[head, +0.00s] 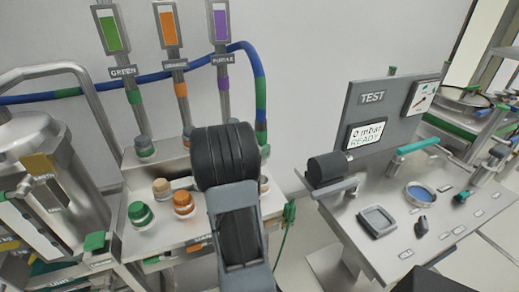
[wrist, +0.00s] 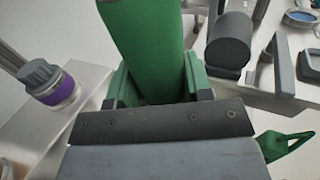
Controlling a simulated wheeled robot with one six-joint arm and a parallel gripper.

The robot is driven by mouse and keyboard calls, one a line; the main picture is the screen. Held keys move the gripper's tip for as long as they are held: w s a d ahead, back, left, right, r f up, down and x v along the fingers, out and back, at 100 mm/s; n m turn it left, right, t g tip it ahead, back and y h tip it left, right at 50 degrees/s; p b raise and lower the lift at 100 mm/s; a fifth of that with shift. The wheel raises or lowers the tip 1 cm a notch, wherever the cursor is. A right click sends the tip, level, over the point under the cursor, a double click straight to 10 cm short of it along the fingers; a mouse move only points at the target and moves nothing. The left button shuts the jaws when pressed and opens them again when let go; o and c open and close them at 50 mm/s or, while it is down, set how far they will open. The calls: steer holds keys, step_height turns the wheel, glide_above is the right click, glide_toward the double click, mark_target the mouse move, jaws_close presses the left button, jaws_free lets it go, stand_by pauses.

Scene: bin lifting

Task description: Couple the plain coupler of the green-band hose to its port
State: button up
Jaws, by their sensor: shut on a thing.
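The blue hose (head: 110,84) with green bands runs along the wall, arches over and drops behind my arm at its green end section (head: 261,95). In the wrist view, my gripper (wrist: 157,88) is shut on a thick green section of the hose (wrist: 150,40), which stands between its green fingers. The coupler's end is not visible. In the head view, my dark wrist hides the gripper. The green-labelled column (head: 112,30) hangs at the left, above a green-ringed fitting (head: 144,148). A purple-ringed fitting with a grey knob (wrist: 55,85) is left of my gripper.
A bench holds green (head: 140,213) and orange (head: 183,204) round fittings. Right stands a test table with a TEST panel (head: 372,98) reading 0 mbar READY and a black cylinder (head: 327,169). A steel vessel (head: 45,165) is at left. Floor shows between bench and table.

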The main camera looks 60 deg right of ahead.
steer(key=shift+s+f+b, duration=0.15)
steer(key=shift+f+b, duration=1.8)
steer(key=shift+f, duration=0.85)
steer(key=shift+d+r, duration=0.1)
steer(key=shift+r, duration=0.25)
steer(key=shift+f+b, duration=1.25)
steer(key=shift+f, duration=0.25)
steer(key=shift+f, duration=0.1)
steer(key=shift+f+b, duration=1)
steer(key=shift+f, duration=0.05)
steer(key=shift+f+b, duration=1)
steer(key=shift+f, duration=0.1)
